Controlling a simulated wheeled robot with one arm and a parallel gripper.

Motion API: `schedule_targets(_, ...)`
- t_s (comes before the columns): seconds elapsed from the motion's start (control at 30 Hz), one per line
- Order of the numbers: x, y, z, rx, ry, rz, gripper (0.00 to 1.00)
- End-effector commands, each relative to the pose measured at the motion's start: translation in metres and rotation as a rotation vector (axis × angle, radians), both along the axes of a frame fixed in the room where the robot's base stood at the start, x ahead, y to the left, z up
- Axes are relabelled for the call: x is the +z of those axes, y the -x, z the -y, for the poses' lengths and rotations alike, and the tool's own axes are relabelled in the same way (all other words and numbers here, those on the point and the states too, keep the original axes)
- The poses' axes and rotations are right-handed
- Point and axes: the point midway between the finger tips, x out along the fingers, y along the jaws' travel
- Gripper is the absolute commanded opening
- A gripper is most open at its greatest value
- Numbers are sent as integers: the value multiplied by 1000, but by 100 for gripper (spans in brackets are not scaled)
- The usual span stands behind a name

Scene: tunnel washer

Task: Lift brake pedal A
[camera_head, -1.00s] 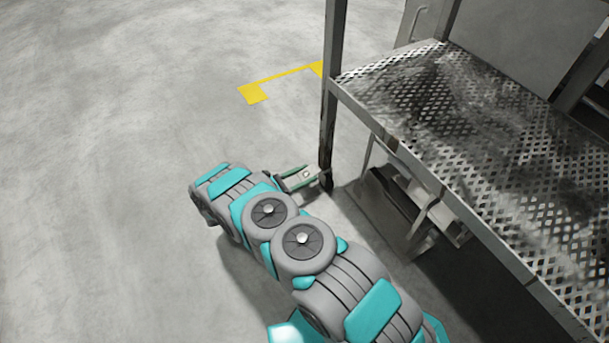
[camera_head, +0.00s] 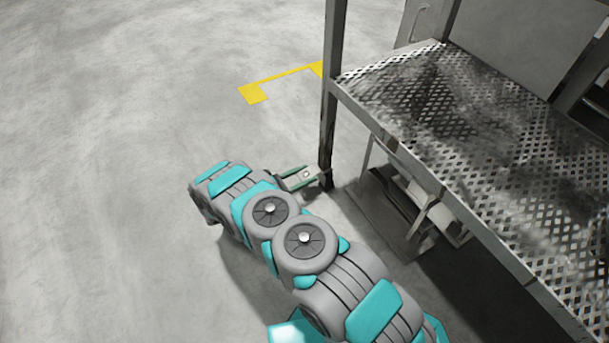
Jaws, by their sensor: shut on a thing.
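My gripper (camera_head: 322,178) is low, at the foot of the dark platform post (camera_head: 328,130). It reaches in from the left, and its jaws are shut on a small dark part at the post's foot, which I take to be brake pedal A. The part is so small and so covered by the jaws and post that I cannot make out its shape or how high it stands off the floor.
The perforated metal platform (camera_head: 470,120) spans the right side above my gripper's level. A metal frame with light and dark parts (camera_head: 405,195) sits under it. A yellow floor mark (camera_head: 255,92) lies behind the gripper. The floor to the left is clear.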

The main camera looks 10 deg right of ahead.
Motion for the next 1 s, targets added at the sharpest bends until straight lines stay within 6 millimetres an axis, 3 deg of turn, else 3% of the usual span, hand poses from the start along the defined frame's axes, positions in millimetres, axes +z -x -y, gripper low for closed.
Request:
schedule_targets(0.5,21,1,1,-3,-297,-96,0)
schedule_targets(1.0,26,1,1,-1,-487,-160,0)
